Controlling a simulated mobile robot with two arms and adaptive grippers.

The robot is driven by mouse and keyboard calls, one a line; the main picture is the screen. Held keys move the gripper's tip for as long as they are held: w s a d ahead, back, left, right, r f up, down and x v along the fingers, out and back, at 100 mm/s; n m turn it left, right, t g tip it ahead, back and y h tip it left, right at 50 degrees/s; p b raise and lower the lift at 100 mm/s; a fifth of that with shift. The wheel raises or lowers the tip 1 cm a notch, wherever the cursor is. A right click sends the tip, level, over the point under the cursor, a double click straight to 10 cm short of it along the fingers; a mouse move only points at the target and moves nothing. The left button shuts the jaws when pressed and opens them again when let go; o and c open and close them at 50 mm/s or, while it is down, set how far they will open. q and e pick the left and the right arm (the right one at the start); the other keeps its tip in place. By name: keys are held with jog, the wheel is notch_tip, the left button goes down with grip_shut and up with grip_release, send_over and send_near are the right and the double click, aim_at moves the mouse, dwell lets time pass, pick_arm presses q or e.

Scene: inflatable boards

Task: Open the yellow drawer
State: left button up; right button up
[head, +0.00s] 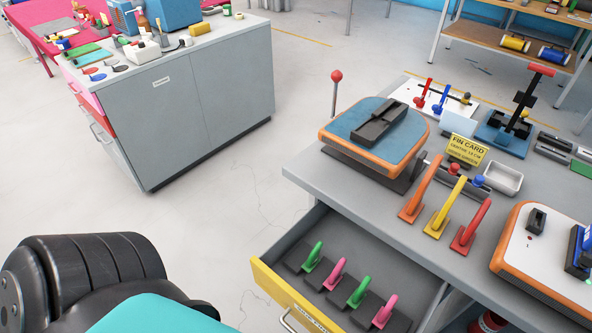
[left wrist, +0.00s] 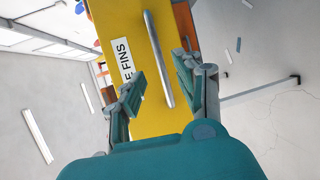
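The yellow drawer (head: 268,284) is pulled out of the grey workbench, so its inside shows. Several green and pink fins (head: 338,271) stand in it. Its yellow front (left wrist: 122,25) with a white label ending in "FINS" fills the middle of the left wrist view. Its silver bar handle (left wrist: 157,58) also shows partly at the bottom edge of the head view (head: 287,322). My left gripper (left wrist: 160,80) is open, with its fingers either side of the handle in the picture; I cannot tell whether they touch it. In the head view its fingertips are out of frame. My right gripper is not in view.
The workbench top (head: 345,194) carries a blue-and-orange board (head: 345,134), upright orange, yellow and red fins (head: 440,214) and a yellow card sign (head: 466,150). A grey cabinet (head: 205,105) stands at the back left. Open floor lies between them.

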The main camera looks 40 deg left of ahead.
pick_arm(q)
jog(key=v, duration=0.5)
jog(key=shift+s+a+r, duration=0.15)
jog(key=shift+s, duration=0.1)
